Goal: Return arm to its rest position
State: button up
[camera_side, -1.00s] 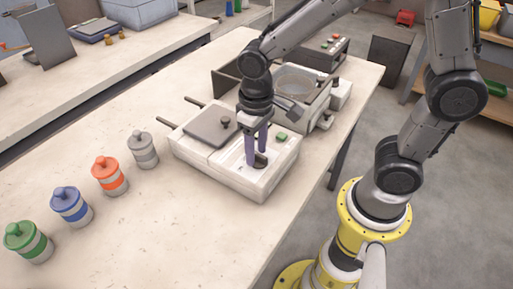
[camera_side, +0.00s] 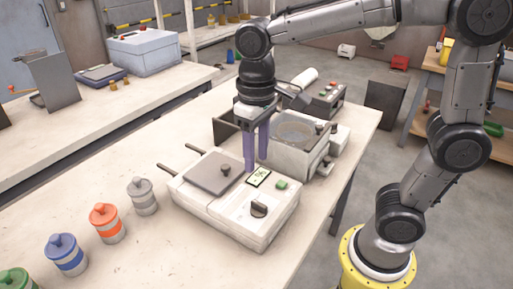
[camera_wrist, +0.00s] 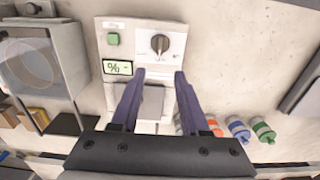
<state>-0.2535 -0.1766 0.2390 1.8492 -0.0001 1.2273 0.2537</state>
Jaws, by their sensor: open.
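My gripper (camera_side: 256,165) is open and empty, with its two purple fingers pointing down above the white machine (camera_side: 230,228) on the table. It also shows in the wrist view (camera_wrist: 158,78), the fingers apart with nothing between them.
The air above the machines looks clear.

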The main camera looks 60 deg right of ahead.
jog(key=shift+r, duration=0.6)
jog(key=s+d+f+t, duration=0.1)
jog(key=s+d+t, duration=0.4)
jog(key=s, duration=0.6)
jog(key=shift+s+d+f+t, duration=0.3)
jog(key=shift+s+d, duration=0.1)
jog(key=shift+d, duration=0.75)
jog(key=shift+r, duration=0.1)
